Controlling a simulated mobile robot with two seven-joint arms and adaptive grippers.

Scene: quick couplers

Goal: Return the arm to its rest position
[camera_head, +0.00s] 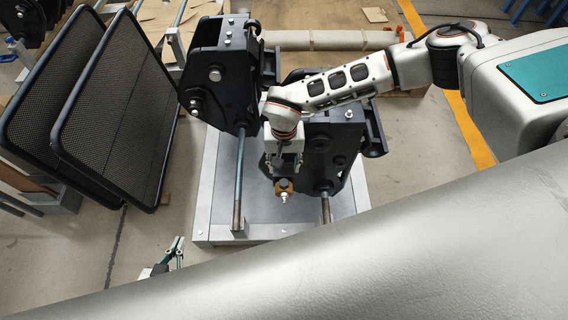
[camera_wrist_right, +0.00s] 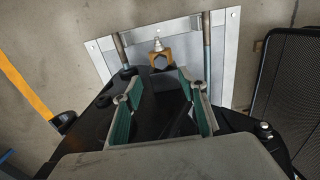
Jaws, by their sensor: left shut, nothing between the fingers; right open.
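My right arm comes in from the right of the head view and bends down over the black coupler. Its gripper (camera_head: 283,168) points down above a brass-coloured fitting with a pale tip (camera_head: 284,189). In the right wrist view my right gripper (camera_wrist_right: 154,84) is open, with green inner pads and nothing between its fingers. The brass fitting (camera_wrist_right: 160,61) shows beyond the fingertips, apart from them. My left gripper (camera_head: 177,243) is shut and empty at the lower left of the head view. Most of my left arm is hidden.
Two black couplers (camera_head: 218,75) stand on rods above a grey metal base plate (camera_head: 212,205). Dark mesh panels (camera_head: 115,110) lean at the left. The floor (camera_head: 60,265) is clear at the lower left. A yellow line (camera_head: 470,130) runs along the floor at right.

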